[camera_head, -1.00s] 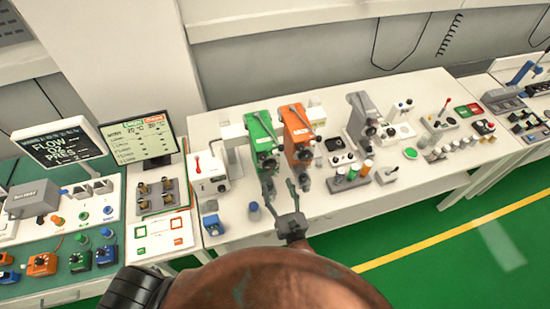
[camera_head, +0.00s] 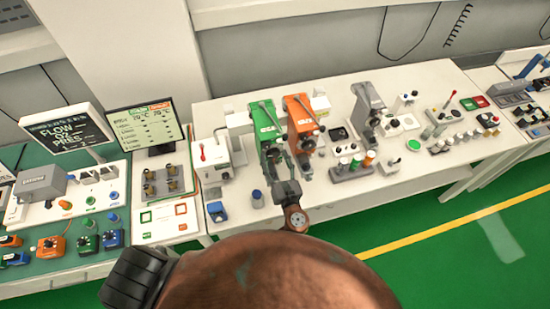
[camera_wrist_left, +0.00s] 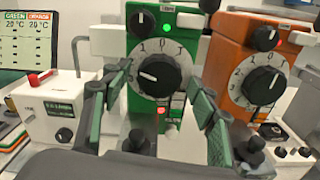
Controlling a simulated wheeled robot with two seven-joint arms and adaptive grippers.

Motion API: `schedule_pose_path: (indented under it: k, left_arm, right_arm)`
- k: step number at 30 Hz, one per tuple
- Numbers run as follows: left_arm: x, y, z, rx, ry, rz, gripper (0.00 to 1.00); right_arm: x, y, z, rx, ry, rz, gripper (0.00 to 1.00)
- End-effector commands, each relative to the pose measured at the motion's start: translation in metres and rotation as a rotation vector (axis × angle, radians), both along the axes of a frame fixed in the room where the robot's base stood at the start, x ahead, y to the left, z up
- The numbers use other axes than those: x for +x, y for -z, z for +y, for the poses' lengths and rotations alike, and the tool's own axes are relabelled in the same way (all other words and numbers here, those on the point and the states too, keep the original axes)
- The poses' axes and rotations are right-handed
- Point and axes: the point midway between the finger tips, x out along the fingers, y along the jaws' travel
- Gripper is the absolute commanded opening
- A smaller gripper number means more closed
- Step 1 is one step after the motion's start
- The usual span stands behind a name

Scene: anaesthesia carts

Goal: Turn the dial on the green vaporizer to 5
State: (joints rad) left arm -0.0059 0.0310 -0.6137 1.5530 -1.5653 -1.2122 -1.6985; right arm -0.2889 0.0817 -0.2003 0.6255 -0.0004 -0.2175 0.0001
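The green vaporizer (camera_head: 266,117) stands on the white table, left of the orange vaporizer (camera_head: 300,117). In the left wrist view, the green vaporizer (camera_wrist_left: 190,42) faces me with its round black dial (camera_wrist_left: 160,77). The digits 0 and 1 show above the dial, and a white mark lies on its left part. My left gripper (camera_head: 277,163) is in front of the green vaporizer and hides its lower front. In the left wrist view, the open fingers of my left gripper (camera_wrist_left: 163,88) stand either side of the dial; contact is not clear. My right gripper is not in view.
The orange vaporizer's dial (camera_wrist_left: 264,86) is close to the right finger. A white box with a red lever (camera_wrist_left: 58,107) stands at the left.

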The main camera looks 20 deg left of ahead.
Motion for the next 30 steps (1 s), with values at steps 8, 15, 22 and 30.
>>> schedule_pose_path:
  k: [8,15,22,30]
  left_arm:
    - [0.000,0.000,0.000,0.000,0.000,0.000,0.33]
    - [0.000,0.000,0.000,-0.001,0.000,-0.001,0.17]
    - [0.000,0.000,0.000,-0.012,0.000,-0.008,0.14]
    - [0.000,0.000,0.000,-0.112,0.004,-0.077,0.14]
  right_arm:
    - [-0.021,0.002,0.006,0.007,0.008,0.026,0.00]
    - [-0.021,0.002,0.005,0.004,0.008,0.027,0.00]
    - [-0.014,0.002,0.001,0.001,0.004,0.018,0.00]
    - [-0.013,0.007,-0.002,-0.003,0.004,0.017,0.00]
